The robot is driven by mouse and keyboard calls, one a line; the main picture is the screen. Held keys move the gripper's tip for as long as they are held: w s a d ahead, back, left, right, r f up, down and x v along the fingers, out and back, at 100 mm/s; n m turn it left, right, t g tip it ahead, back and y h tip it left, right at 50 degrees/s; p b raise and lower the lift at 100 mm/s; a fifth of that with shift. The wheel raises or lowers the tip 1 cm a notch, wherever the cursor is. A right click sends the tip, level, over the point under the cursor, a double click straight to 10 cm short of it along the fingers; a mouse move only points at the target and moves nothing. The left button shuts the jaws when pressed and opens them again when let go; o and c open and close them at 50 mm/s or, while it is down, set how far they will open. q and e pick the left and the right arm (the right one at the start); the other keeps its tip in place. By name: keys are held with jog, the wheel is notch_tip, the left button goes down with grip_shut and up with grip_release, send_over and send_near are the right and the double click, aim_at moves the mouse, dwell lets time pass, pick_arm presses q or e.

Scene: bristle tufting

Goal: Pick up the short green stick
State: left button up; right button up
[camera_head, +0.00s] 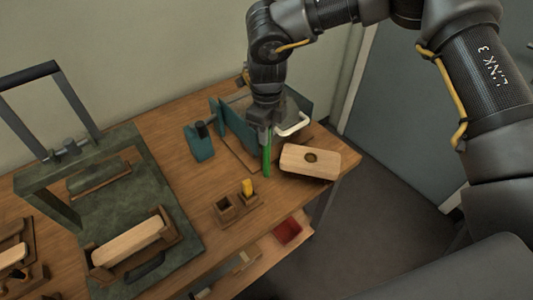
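The green stick (266,160) is upright, directly below my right gripper (267,132), left of the pale wooden block. My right gripper points down and appears shut on the upper part of the stick; its fingers are small and partly hidden here. I cannot tell whether the stick's lower end touches the bench. My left gripper is not in view.
A pale block with a dark hole (310,162) lies close to the right. A yellow stick (247,187) stands in a small wooden holder beside an open square holder (226,208). A teal box (202,144) and green press (128,206) stand to the left on the workbench (185,178).

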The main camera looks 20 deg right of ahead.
grip_shut()
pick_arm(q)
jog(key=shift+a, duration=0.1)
pick_arm(e)
jog(key=shift+r, duration=0.1)
